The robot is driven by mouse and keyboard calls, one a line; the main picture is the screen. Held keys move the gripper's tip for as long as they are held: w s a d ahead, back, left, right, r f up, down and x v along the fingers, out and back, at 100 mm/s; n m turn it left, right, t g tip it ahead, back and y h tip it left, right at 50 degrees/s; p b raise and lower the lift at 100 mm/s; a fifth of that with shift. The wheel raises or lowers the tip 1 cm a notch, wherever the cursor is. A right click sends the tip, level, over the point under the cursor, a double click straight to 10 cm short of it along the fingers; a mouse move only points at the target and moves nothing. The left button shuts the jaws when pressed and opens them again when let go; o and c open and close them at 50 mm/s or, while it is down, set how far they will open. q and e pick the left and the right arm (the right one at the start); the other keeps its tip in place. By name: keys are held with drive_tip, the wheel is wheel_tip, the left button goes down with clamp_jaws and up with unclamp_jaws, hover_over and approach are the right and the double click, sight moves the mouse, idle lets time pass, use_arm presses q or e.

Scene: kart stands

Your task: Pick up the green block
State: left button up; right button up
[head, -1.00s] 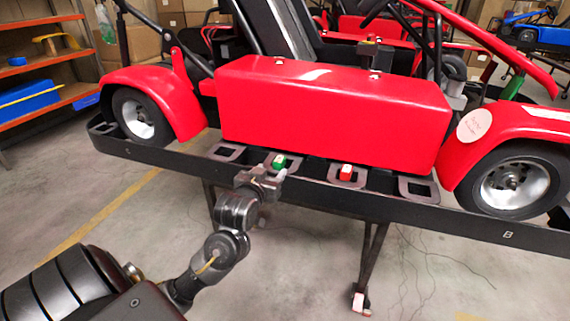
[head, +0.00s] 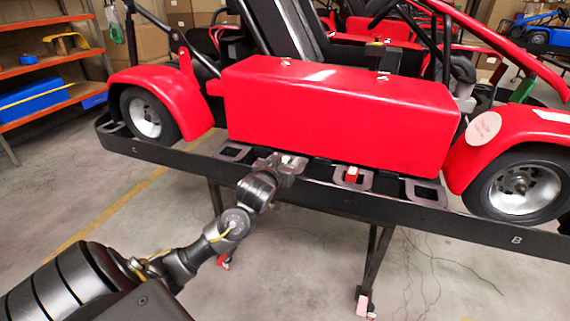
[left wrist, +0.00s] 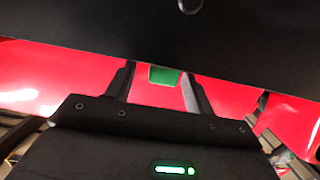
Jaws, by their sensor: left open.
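The green block (left wrist: 163,76) shows in the left wrist view between the two fingers of my left gripper (left wrist: 159,79). Its lower part lies within the gap, and a dark surface cuts off the top of the picture above it. In the head view my left gripper (head: 285,165) is at the stand's slotted front ledge and hides nearly all of the block. The gripper is open; whether a finger touches the block cannot be told. My right gripper is not in view.
A red block (head: 351,174) sits in a slot to the right on the black stand ledge (head: 330,195). A red kart (head: 330,115) stands just behind the slots. An empty slot (head: 424,192) is further right. Shelves (head: 50,62) are at the far left.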

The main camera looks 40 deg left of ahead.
sight(284, 161)
use_arm(q)
drive_tip(key=shift+x, duration=1.6)
drive_tip(key=shift+s+f, duration=0.1)
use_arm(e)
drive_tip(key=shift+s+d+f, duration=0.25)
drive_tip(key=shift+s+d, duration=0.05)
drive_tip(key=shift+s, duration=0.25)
use_arm(q)
drive_tip(key=shift+c, duration=0.2)
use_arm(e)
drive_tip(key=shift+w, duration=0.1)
